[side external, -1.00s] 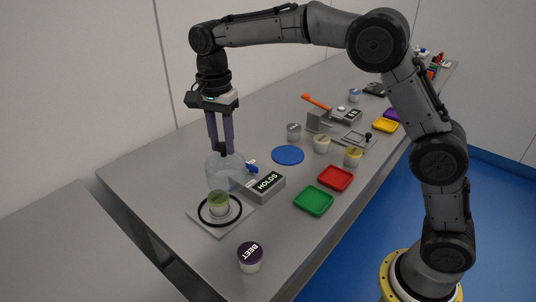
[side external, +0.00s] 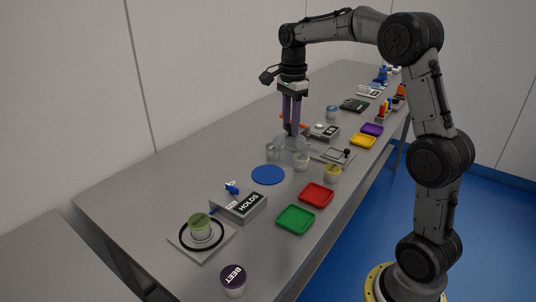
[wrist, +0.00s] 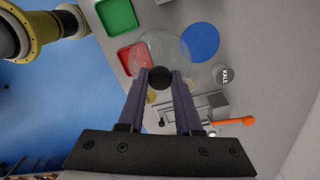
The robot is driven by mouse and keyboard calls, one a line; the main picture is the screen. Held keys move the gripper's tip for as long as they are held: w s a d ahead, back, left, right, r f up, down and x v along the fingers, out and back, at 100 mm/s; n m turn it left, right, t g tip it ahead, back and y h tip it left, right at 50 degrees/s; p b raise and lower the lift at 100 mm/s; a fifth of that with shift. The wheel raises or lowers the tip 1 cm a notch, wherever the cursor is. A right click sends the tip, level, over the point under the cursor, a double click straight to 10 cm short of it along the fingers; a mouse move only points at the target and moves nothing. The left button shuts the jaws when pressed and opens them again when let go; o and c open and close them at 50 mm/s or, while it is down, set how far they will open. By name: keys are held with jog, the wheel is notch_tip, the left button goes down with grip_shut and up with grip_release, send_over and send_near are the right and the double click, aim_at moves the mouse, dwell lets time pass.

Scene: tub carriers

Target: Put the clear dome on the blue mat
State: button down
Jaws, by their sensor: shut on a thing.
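The clear dome (side external: 290,149) is see-through with a black knob (wrist: 159,77). My gripper (side external: 291,133) is shut on that knob, with the dome hanging below the fingers. In the side view the dome shows behind and to the right of the blue mat (side external: 268,175), among the small tubs; its exact height above the table is hard to tell. The mat is a flat, bare blue disc. In the wrist view the dome (wrist: 160,47) shows just left of the mat (wrist: 201,41), slightly overlapping its edge in the picture.
A green-lidded tub (side external: 200,223) stands inside a black ring on a square plate (side external: 181,241). Small tubs (side external: 302,162) stand near the dome. Red (side external: 316,194) and green (side external: 295,218) trays line the front.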

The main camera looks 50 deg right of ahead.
jog(key=w+d+f, duration=0.4)
jog(key=w+f, duration=0.6)
jog(key=f, duration=0.1)
jog(key=shift+f, duration=0.25)
jog(key=shift+w+f, duration=0.1)
jog(key=c, duration=0.6)
grip_release()
jog(key=shift+f, duration=0.1)
